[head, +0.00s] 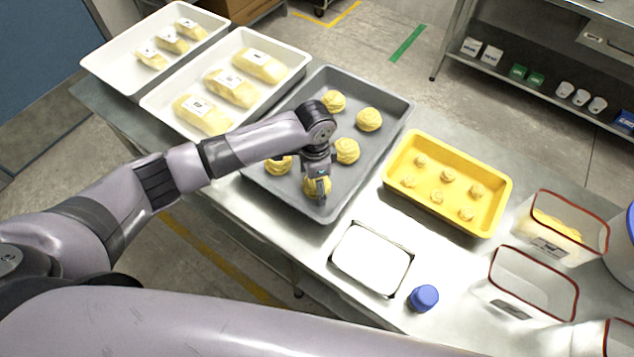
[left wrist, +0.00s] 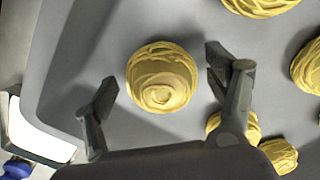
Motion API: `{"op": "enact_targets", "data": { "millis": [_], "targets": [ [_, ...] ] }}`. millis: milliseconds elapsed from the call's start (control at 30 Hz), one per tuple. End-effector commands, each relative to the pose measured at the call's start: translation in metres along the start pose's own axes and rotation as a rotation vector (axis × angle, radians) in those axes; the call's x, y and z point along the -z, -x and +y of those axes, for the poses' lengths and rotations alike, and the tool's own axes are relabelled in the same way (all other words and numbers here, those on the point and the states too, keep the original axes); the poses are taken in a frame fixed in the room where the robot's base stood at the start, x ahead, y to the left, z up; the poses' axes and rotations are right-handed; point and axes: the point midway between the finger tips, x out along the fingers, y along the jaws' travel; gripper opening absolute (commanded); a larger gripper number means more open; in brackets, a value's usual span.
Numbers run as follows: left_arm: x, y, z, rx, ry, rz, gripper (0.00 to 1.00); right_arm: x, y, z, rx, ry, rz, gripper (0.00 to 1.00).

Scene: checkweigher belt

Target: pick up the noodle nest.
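Several yellow noodle nests lie in a grey tray (head: 382,150). One noodle nest (head: 312,190) is near the tray's front corner, partly hidden under my left gripper (head: 319,184). In the left wrist view this nest (left wrist: 162,78) shows as a round coil with a swirl on top, lying between the two spread fingers of my left gripper (left wrist: 161,77). The left gripper is open, and neither finger appears to touch the nest. Other nests (head: 369,119) lie farther back in the tray. My right gripper is not in view.
White trays (head: 150,100) with wrapped loaves stand left of the grey tray. A yellow tray (head: 405,150) with small nests stands to its right. A white scale plate (head: 372,259), blue cap (head: 424,298) and clear red-rimmed tubs (head: 535,283) are at the front right.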

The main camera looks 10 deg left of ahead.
Motion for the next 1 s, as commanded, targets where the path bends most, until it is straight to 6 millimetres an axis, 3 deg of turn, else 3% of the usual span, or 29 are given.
{"op": "enact_targets", "data": {
  "millis": [667,1000],
  "targets": [
    [-0.0001,0.0006,-0.0004,0.001,0.000,0.000,0.30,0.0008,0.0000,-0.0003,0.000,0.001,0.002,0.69],
    [0.0005,0.0047,-0.0007,0.001,0.000,0.002,0.30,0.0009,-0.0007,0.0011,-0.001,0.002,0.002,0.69]
  ]
}}
